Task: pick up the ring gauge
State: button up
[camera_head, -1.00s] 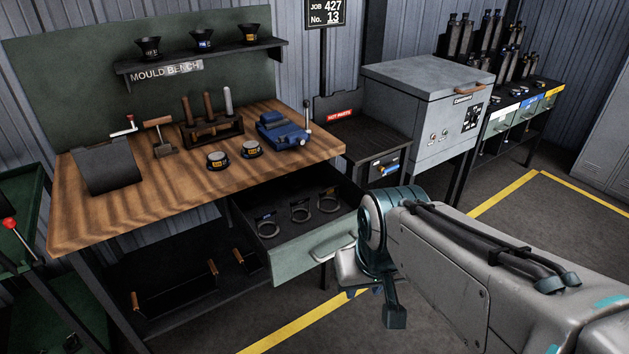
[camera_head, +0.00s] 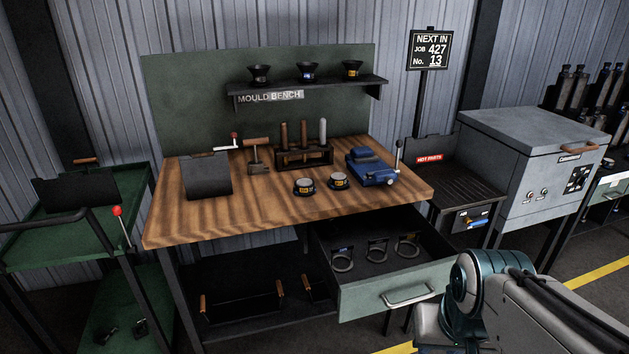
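Three ring gauges stand in the open drawer (camera_head: 398,277) under the bench. The left ring gauge (camera_head: 342,265), the middle ring gauge (camera_head: 377,257) and the right ring gauge (camera_head: 408,250) are dark-grey rings with small upright tags. The left tag looks blue and the right one yellow; the middle one is too small to tell. My arm shows at the lower right, in front of the drawer's right end. My gripper's fingers do not show.
The wooden bench top (camera_head: 245,205) overhangs the drawer's back. It carries a blue vise (camera_head: 372,168), two round pieces and a tool rack. A green cart (camera_head: 75,235) stands left. A hot parts stand (camera_head: 470,180) and a grey oven (camera_head: 530,150) stand right.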

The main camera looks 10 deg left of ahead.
aim_at(413, 234)
jog(key=u, duration=0.45)
jog(key=k, duration=1.15)
jog(key=u, duration=1.05)
jog(key=i, duration=1.6)
jog(key=z, duration=0.5)
jog(key=i, duration=1.1)
jog(key=z, duration=1.65)
jog(key=i, duration=0.55)
jog(key=z, duration=0.45)
